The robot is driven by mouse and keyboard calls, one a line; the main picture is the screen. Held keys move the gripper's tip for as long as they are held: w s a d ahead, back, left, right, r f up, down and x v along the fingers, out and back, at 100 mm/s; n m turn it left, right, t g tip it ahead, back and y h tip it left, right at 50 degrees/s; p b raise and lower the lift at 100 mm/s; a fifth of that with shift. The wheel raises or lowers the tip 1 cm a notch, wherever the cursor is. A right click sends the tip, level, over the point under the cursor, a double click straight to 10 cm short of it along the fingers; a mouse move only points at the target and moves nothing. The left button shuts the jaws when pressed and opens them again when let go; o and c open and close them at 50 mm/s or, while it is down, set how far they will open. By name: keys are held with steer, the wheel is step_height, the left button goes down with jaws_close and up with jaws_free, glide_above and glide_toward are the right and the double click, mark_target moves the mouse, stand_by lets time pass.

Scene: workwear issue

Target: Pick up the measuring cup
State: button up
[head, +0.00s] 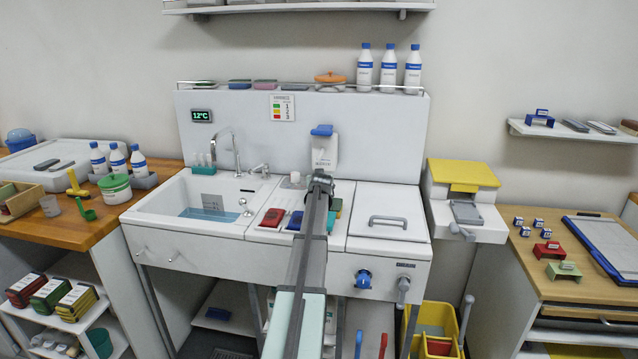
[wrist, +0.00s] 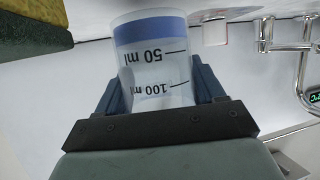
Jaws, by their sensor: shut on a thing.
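The measuring cup (wrist: 155,62) is a clear, tapered cup with a blue band and 50 ml and 100 ml marks. It fills the middle of the wrist view, where its print appears upside down. My gripper (wrist: 152,85) is shut on it, with one dark finger on each side. In the head view my gripper (head: 321,180) is at the far end of my arm, over the back of the sink unit's drainboard. My arm hides most of this spot. A small pale shape (head: 295,178) shows just left of it; I cannot tell whether it is the cup.
The sink basin (head: 160,213) and tap (head: 236,155) are to the left. Red and blue items (head: 272,217) lie on the drainboard, and a green-yellow sponge (wrist: 30,28) is close by the cup. Another cup (head: 50,206) stands on the left counter.

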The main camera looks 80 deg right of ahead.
steer(key=r+v, duration=0.1)
steer(key=v, duration=1.2)
steer(key=shift+d, duration=0.25)
steer(key=w+d+f+n+t+y, duration=0.1)
steer(key=w+n+t+y, duration=0.1)
steer(key=w, duration=0.7)
steer(key=w+d+f+n+t+y, duration=0.1)
steer(key=w+d+n+t+y, duration=0.1)
steer(key=w, duration=0.8)
steer(key=w+d+f+n+t+y, duration=0.1)
steer(key=w+n+t, duration=0.3)
steer(key=w, duration=0.6)
steer(key=shift+d+f+n+t+y, duration=0.25)
steer(key=shift+f+n+t+y, duration=0.05)
steer(key=shift+f+n+y, duration=0.2)
steer(key=shift+w, duration=0.2)
steer(key=w+a+f+n+g+h, duration=0.1)
steer(key=w+f+n+g, duration=0.2)
steer(key=g, duration=0.7)
steer(key=shift+w+a+f+n, duration=0.25)
steer(key=shift+w+a+n, duration=0.15)
steer(key=shift+w+n, duration=1)
steer(key=shift+w+f+g+h, duration=0.3)
steer(key=shift+f+g, duration=0.2)
steer(key=shift+g, duration=0.1)
